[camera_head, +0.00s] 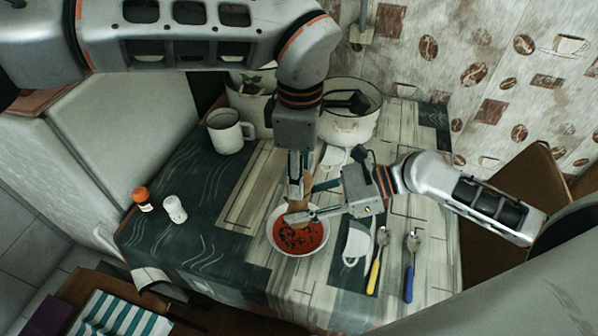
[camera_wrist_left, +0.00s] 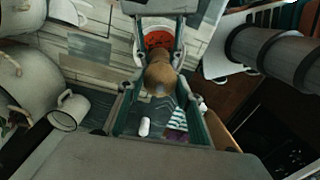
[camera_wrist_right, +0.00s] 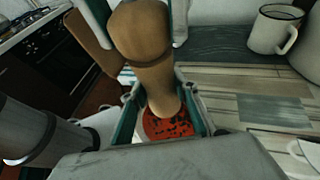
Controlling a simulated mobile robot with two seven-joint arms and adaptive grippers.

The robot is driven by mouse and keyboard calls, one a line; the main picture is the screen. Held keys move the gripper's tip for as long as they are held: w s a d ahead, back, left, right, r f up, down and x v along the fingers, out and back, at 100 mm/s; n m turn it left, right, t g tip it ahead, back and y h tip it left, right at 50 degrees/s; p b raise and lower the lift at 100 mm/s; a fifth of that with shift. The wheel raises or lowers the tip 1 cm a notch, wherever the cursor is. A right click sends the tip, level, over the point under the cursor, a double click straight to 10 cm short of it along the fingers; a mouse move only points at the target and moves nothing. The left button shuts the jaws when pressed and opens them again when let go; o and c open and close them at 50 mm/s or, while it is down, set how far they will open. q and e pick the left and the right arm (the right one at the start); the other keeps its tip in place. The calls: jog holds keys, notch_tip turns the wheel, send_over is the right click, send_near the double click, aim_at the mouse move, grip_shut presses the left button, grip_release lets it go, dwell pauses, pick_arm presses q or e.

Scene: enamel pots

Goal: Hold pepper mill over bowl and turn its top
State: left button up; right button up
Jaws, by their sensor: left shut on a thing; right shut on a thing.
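The wooden pepper mill (camera_wrist_right: 150,60) stands upright over the bowl, held by both grippers. Its rounded top shows in the left wrist view (camera_wrist_left: 160,78). The white bowl (camera_head: 298,251) holds red soup with dark specks (camera_head: 301,238); the soup also shows under the mill in the right wrist view (camera_wrist_right: 168,124). My left gripper (camera_head: 300,186) comes from above and is shut on the mill's upper part. My right gripper (camera_head: 292,217) comes from the right and is shut on its lower part. The grippers hide much of the mill in the head view.
A white mug (camera_head: 228,132) and a white pot (camera_head: 349,122) stand at the back. A yellow-handled utensil (camera_head: 377,262) and a blue-handled spoon (camera_head: 411,265) lie right of the bowl.

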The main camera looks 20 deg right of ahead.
pick_arm(q)
jog(key=shift+m, duration=0.6)
jog(key=o, duration=1.1)
notch_tip(320, 180, up, 12)
jog(key=shift+d, duration=0.1)
